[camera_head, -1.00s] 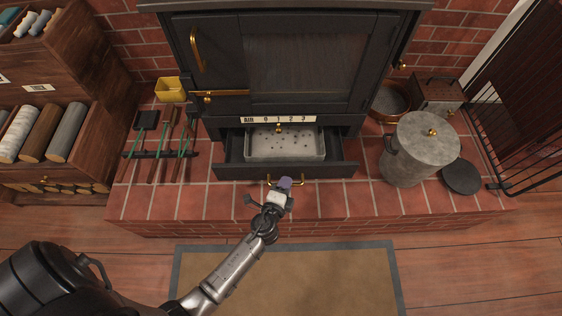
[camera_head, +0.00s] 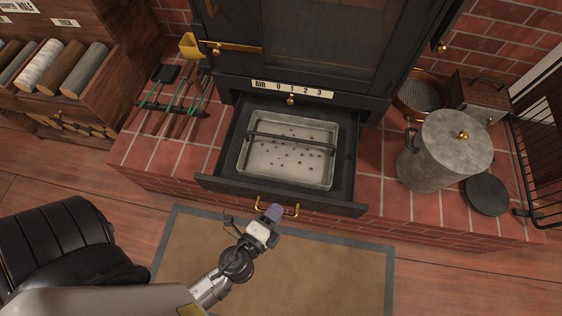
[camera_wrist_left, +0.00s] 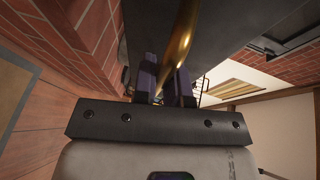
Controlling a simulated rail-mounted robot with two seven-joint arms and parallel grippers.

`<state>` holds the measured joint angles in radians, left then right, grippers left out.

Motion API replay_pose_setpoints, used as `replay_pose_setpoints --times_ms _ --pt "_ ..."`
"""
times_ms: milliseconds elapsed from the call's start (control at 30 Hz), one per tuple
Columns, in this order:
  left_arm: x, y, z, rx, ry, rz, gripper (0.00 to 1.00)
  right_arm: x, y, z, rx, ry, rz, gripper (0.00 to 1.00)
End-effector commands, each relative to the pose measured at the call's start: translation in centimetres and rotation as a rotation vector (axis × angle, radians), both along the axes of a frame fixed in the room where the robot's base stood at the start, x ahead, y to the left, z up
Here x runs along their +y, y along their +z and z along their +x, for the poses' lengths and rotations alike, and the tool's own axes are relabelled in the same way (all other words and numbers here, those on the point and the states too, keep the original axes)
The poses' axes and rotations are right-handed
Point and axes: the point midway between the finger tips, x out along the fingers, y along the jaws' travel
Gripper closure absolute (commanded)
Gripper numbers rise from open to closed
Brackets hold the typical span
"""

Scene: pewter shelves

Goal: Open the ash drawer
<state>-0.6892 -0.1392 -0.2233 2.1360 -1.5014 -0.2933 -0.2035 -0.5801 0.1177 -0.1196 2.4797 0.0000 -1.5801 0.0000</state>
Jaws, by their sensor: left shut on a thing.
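The ash drawer (camera_head: 225,183) is a dark drawer under the black stove, pulled well out over the brick hearth. A grey metal ash pan (camera_head: 243,165) with dark specks and a bar handle across it sits inside. The brass drawer handle (camera_head: 292,210) is on its front; it also shows in the left wrist view (camera_wrist_left: 178,50). My left gripper (camera_head: 273,212) is at the handle. In the left wrist view, its purple fingers (camera_wrist_left: 165,82) are shut around the brass bar. My right gripper is not in view.
A lidded grey metal bucket (camera_head: 428,160) and a round black disc (camera_head: 487,195) stand right of the drawer. Fire tools (camera_head: 172,105) lie on the left of the hearth (camera_head: 160,160). A tan mat (camera_head: 330,260) covers the floor in front.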

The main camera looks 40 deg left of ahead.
Motion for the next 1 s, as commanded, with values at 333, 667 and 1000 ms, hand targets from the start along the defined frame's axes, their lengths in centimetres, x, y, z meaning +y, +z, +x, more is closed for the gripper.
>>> replay_pose_setpoints --times_ms 333,667,1000 --pt "-0.09 0.12 -0.03 -0.003 -0.004 -0.001 1.0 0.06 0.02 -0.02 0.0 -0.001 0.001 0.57" --pt "-0.03 0.04 -0.04 -0.001 -0.003 0.0 0.63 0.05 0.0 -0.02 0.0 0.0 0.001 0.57" --pt "-0.03 0.01 -0.04 0.0 -0.002 0.0 0.63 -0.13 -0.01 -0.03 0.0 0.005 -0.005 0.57"
